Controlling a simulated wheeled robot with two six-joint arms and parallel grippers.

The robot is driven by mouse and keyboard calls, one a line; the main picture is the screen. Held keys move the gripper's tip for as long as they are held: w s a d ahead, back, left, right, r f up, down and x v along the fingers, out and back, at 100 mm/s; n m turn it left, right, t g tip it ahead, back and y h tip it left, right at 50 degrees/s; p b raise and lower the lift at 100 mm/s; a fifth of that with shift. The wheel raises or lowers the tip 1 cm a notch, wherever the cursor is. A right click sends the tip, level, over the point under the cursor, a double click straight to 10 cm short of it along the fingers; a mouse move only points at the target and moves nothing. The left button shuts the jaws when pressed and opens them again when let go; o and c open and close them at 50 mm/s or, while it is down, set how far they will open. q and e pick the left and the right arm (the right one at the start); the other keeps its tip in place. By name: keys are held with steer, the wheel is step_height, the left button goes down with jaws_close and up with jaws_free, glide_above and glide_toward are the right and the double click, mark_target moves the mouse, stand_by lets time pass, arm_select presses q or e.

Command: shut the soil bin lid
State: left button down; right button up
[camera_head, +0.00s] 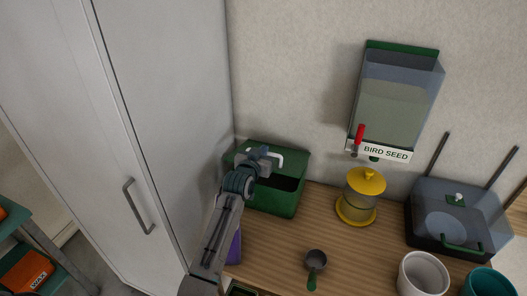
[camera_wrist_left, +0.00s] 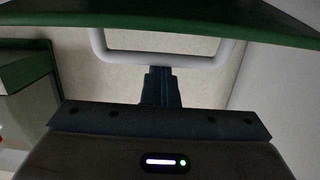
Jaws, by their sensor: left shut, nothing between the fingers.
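The green soil bin (camera_head: 274,201) stands on the wooden counter against the wall, beside the tall grey cabinet. A dark opening shows at its top, and its green lid (camera_head: 295,157) is raised at the back. A white bar handle (camera_head: 280,160) is on the lid. My left gripper (camera_head: 264,153) is over the bin at the lid handle. In the left wrist view, its shut, empty fingers (camera_wrist_left: 160,74) are close to the handle's bar (camera_wrist_left: 160,57), with the green lid edge (camera_wrist_left: 180,22) above. I cannot tell whether they touch. My right gripper is out of view.
A yellow-lidded jar (camera_head: 360,197), a dark scoop (camera_head: 315,262), a white cup (camera_head: 423,274) and a teal cup (camera_head: 489,282) are to the right. A bird seed dispenser (camera_head: 398,97) hangs on the wall. The grey cabinet (camera_head: 165,100) stands close at the left.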

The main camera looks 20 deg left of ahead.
arm_select(q)
steer(key=shift+s+f+b, duration=0.3)
steer(key=shift+f+b, duration=0.15)
steer(key=shift+f, duration=0.2)
steer(key=shift+r+t, duration=0.1)
steer(key=shift+t, duration=0.2)
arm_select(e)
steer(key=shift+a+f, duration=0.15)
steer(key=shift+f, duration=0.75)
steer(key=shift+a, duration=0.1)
